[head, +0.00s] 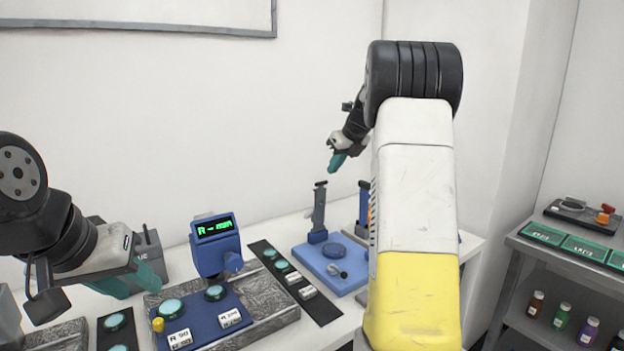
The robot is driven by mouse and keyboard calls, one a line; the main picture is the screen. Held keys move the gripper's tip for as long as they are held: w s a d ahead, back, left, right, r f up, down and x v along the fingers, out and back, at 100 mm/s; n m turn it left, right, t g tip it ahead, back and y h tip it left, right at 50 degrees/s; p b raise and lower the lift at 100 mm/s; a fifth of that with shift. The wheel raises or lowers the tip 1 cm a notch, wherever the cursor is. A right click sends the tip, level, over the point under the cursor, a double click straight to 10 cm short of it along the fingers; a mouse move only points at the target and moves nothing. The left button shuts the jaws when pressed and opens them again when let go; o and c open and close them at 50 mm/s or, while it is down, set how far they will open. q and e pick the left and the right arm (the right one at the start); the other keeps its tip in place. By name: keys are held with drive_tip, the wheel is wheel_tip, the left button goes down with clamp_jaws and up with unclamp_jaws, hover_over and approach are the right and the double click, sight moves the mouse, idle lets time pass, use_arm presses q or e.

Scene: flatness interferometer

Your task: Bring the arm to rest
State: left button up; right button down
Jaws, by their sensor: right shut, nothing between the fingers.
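My right arm, white and yellow with a black ribbed joint, rises up the middle right of the head view. Its gripper (336,162) hangs in the air beside the wall, above the back of the bench, with its teal fingers shut and empty. My left gripper (132,281) is low at the left, its teal fingers close above the bench near a dark plate. Whether its fingers are apart is hard to tell from this angle.
A blue instrument with a green display (214,228) stands on a grey slab (268,293). A blue stand (328,268) is behind it, partly near my right arm. A black strip (318,308) holds discs and blocks. A side rack (512,272) with bottles stands right.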

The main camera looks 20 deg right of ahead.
drive_tip(key=s+a+r+n, duration=0.4)
drive_tip(key=s+r+n, duration=0.3)
drive_tip(key=s, duration=0.3)
drive_tip(key=s+a+f+n, duration=0.3)
drive_tip(key=s+a+n, duration=0.1)
drive_tip(key=s+n, duration=0.4)
drive_tip(key=s+a+f+n, duration=0.4)
drive_tip(key=s+n, duration=0.5)
drive_tip(key=s, duration=0.2)
drive_tip(key=s+a+f+n, duration=0.3)
drive_tip(key=s+a+n, duration=0.1)
drive_tip(key=s+n, duration=0.4)
drive_tip(key=shift+s+a+f+n, duration=0.2)
drive_tip(key=shift+s+n, duration=0.2)
drive_tip(key=shift+s, duration=0.45)
